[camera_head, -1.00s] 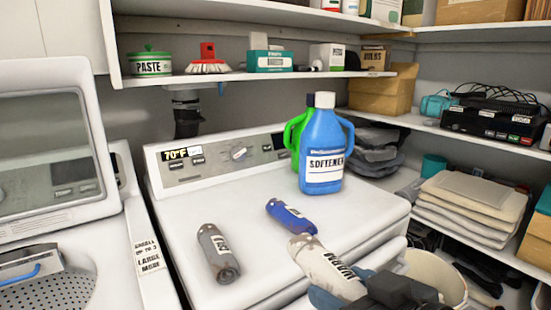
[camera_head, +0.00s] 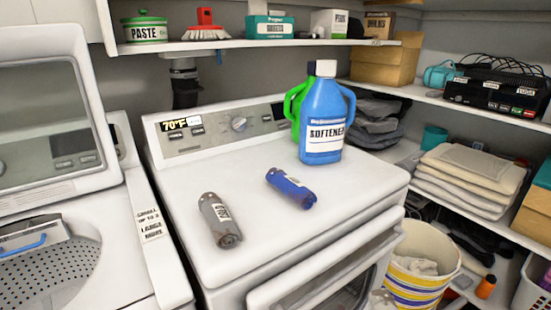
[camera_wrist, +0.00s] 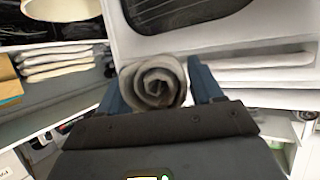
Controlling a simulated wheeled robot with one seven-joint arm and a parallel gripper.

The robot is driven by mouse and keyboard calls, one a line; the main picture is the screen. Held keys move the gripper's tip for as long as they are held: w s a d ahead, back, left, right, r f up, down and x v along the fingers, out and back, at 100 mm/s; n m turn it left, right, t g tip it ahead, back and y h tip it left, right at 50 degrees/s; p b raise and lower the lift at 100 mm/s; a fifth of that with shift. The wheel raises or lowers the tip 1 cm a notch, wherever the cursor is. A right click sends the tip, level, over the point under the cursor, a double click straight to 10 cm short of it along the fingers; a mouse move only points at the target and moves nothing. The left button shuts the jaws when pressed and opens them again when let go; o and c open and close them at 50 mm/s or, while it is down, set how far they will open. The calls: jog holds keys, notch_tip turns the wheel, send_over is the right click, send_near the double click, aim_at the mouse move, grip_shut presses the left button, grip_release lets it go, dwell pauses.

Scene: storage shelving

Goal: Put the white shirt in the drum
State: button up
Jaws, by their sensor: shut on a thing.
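My gripper (camera_wrist: 158,86) shows in the wrist view, its blue fingers closed on either side of a rolled pale grey-white cloth, the white shirt (camera_wrist: 153,82). I see the shirt's spiral end. A small pale tip at the bottom edge of the head view may be the shirt's end; my gripper is out of that view. A perforated metal drum (camera_head: 48,285) lies inside the left machine, under its raised lid (camera_head: 55,120). The middle machine (camera_head: 215,180) has a front door with a dark window (camera_head: 345,295), also above the shirt in the wrist view (camera_wrist: 180,10). Its interior is hidden.
A grey roll (camera_head: 219,220), a blue roll (camera_head: 290,188) and a blue softener jug (camera_head: 323,120) stand or lie on the middle machine. A striped bucket (camera_head: 420,265) stands right of it. Shelves with folded cloths (camera_head: 470,175) line the right side.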

jog(key=d+f+m+h, duration=0.1)
jog(key=d+f, duration=0.2)
jog(key=f, duration=0.3)
jog(key=shift+d, duration=0.25)
